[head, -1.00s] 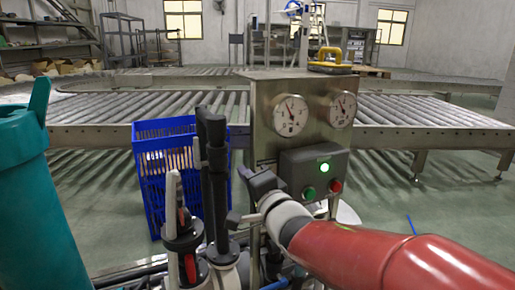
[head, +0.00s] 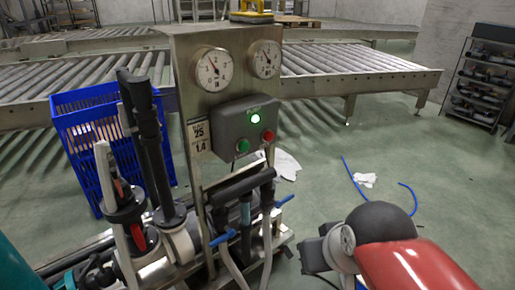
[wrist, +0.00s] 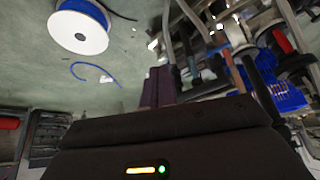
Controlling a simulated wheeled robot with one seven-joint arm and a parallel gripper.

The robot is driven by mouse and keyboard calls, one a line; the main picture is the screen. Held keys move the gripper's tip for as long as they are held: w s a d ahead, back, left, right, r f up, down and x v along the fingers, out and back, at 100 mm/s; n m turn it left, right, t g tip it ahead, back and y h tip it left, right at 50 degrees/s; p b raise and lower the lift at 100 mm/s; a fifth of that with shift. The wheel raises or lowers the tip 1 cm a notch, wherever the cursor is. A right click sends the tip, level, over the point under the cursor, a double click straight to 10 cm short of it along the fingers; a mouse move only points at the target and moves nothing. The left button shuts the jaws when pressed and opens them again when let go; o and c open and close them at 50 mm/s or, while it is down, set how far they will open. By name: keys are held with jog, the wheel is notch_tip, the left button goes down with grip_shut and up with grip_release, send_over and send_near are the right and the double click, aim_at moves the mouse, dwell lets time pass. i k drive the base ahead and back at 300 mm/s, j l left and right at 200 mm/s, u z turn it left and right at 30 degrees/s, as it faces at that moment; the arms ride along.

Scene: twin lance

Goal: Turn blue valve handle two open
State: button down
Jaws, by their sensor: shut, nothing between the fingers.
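Two small blue valve handles show on the pipe stand in the head view. One blue handle (head: 222,239) sits low on the left, and the other blue handle (head: 285,200) sticks out on the right. No number can be read on either. My gripper (head: 312,256) is at the lower right of the stand, apart from both handles. In the wrist view its dark fingers (wrist: 158,86) are together with nothing between them. Blue parts among the pipes (wrist: 207,75) lie right of the fingers there; which handle they belong to is unclear.
A gauge panel (head: 180,80) with a grey button box (head: 232,128) rises above the pipes. Black upright levers (head: 148,140) and a blue crate (head: 80,150) stand left. The floor right of the stand is open, with blue hose pieces (head: 352,178). A spool (wrist: 80,28) shows in the wrist view.

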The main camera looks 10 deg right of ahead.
aim_at(278, 204)
jog(key=i+l+u, duration=0.1)
jog(key=i+l, duration=0.15)
jog(key=i+l+u, duration=0.1)
jog(key=l, duration=0.4)
jog(key=i+l+u, duration=0.1)
jog(key=i+l, duration=0.2)
jog(key=l, duration=0.15)
